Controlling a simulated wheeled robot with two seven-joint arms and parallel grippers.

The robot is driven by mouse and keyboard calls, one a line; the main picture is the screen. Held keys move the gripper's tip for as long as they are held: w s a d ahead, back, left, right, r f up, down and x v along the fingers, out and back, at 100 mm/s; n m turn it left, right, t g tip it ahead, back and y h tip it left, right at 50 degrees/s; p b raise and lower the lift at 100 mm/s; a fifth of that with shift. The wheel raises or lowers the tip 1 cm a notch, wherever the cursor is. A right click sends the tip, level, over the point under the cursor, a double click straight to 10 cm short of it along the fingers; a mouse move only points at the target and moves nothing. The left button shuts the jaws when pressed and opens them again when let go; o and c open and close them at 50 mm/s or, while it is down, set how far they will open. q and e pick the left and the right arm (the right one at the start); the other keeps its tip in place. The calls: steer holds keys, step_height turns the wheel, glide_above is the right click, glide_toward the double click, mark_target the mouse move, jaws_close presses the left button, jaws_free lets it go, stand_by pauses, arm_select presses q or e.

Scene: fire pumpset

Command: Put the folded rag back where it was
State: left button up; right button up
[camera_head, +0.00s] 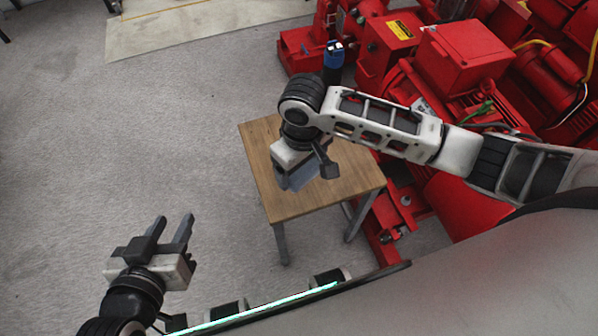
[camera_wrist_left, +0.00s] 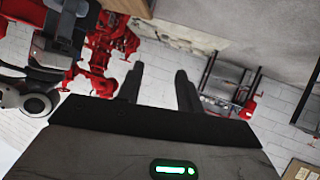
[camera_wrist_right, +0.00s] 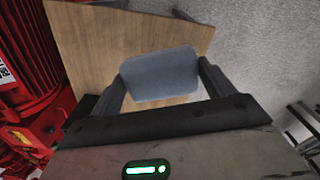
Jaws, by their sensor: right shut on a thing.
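The folded rag (camera_wrist_right: 160,74) is a blue-grey flat bundle between the fingers of my right gripper (camera_wrist_right: 160,85) in the right wrist view. In the head view the rag (camera_head: 296,177) shows below the right gripper (camera_head: 305,172), over the small wooden table (camera_head: 335,200). The right gripper is shut on the rag. I cannot tell whether the rag touches the tabletop (camera_wrist_right: 110,45). My left gripper (camera_head: 174,228) is open and empty, over the floor left of the table. In the left wrist view its two fingers (camera_wrist_left: 160,88) stand apart with nothing between them.
Red pump machinery (camera_head: 470,60) stands behind and right of the table, close to my right arm. A blue-topped object (camera_head: 333,55) stands near the machinery beyond the table. Grey floor (camera_head: 120,140) left of the table is clear. The tabletop around the rag looks bare.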

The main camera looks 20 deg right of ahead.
steer(key=w+f, duration=0.1)
steer(key=w+f+b, duration=0.1)
steer(key=f, duration=0.1)
steer(key=w+f, duration=0.1)
steer(key=shift+d+f, duration=0.2)
steer(key=shift+d, duration=0.05)
steer(key=shift+w+f+b, duration=0.3)
steer(key=shift+b, duration=0.05)
step_height(320, 180, down, 3)
steer(key=shift+w+f+b, duration=0.15)
steer(key=shift+b, duration=0.4)
arm_select(q)
step_height(320, 180, down, 7)
steer(key=d+g, duration=0.1)
steer(key=shift+w+d+m+g+h, duration=0.3)
steer(key=shift+w+d, duration=0.05)
steer(key=shift+w, duration=0.1)
steer(key=shift+r, duration=0.15)
arm_select(e)
steer(key=o, duration=0.6)
steer(key=shift+f, duration=0.1)
arm_select(q)
steer(key=shift+r, duration=0.25)
arm_select(e)
steer(key=shift+o, duration=1.1)
